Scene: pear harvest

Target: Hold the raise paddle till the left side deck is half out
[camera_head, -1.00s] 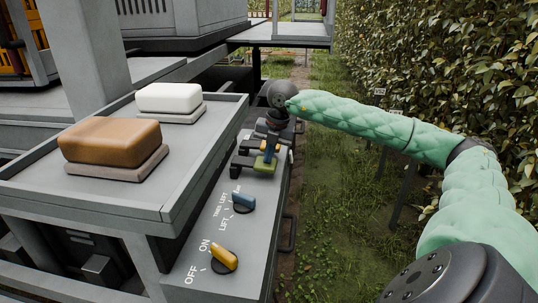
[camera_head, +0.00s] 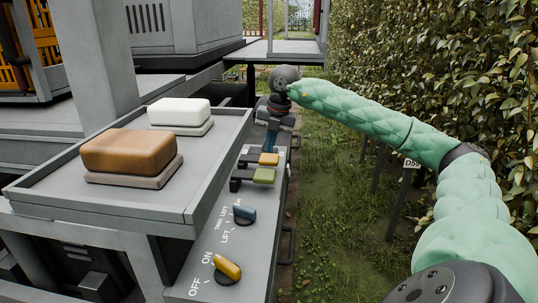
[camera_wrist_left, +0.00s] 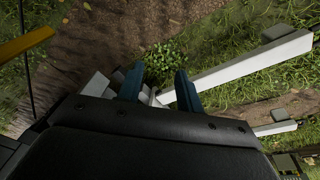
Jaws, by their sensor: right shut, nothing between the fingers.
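Two paddles stick out from the grey control panel (camera_head: 213,222), one with an orange-yellow end (camera_head: 268,159) and one with a green end (camera_head: 264,176). I cannot read which is the raise paddle. My right gripper (camera_head: 271,148) is shut and empty, its blue fingers pointing down just beyond the orange-yellow paddle; I cannot tell if they touch. A grey deck (camera_head: 285,50) with an upright frame juts out at the top; I cannot tell if it is the left side deck. My left gripper (camera_wrist_left: 157,82) is open and empty above the ground in the left wrist view.
A blue knob (camera_head: 244,212) marked LIFT and TREE LIFT and a yellow ON/OFF knob (camera_head: 228,268) sit nearer on the panel. A grey tray (camera_head: 60,203) holds a brown block (camera_head: 128,151) and a white one (camera_head: 179,112). A leafy hedge (camera_head: 450,70) stands right of the grass strip.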

